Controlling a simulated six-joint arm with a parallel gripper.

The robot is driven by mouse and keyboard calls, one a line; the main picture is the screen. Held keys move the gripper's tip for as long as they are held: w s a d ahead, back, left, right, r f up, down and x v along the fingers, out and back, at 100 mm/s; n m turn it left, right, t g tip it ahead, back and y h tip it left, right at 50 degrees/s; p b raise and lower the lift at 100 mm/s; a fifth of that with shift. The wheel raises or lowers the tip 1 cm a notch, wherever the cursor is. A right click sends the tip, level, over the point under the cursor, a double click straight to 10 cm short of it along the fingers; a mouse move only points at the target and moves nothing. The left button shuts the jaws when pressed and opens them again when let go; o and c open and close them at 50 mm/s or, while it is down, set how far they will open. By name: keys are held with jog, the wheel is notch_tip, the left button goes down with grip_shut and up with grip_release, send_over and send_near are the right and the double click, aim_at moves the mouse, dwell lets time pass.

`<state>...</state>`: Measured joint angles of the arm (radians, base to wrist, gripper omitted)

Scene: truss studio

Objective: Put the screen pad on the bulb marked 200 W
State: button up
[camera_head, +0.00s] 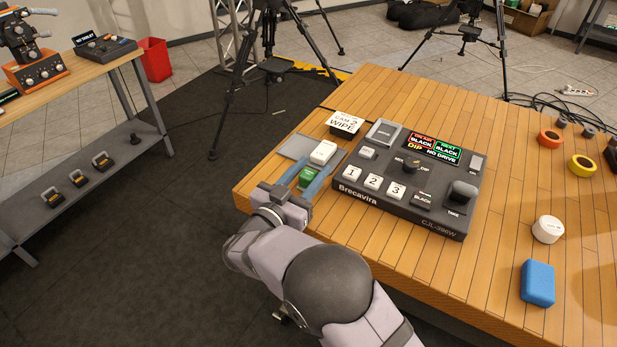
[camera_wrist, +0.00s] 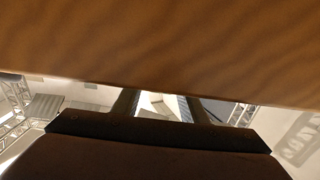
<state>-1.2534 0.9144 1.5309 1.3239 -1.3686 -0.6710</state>
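I cannot make out a bulb marked 200 W or a plainly recognisable screen pad in either view. My gripper (camera_head: 316,167) is at the front left of the wooden table, left of the dark console (camera_head: 402,194). Its two bluish fingers are apart, with a green block (camera_head: 306,177) showing between them. I cannot tell whether they touch it. A white block (camera_head: 323,152) lies just behind on a grey tray (camera_head: 294,147). In the wrist view the fingers (camera_wrist: 160,104) are apart with something pale between or beyond them.
The console carries numbered buttons and a lever. To the right are a white round piece (camera_head: 547,229), a blue block (camera_head: 538,283), and orange (camera_head: 550,138) and yellow (camera_head: 582,165) rolls.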

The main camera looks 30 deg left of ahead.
jog(key=shift+w+p, duration=0.35)
jog(key=shift+w, duration=1.35)
jog(key=shift+c, duration=0.6)
jog(key=c, duration=0.7)
notch_tip(320, 180, up, 17)
jog(key=p, duration=0.6)
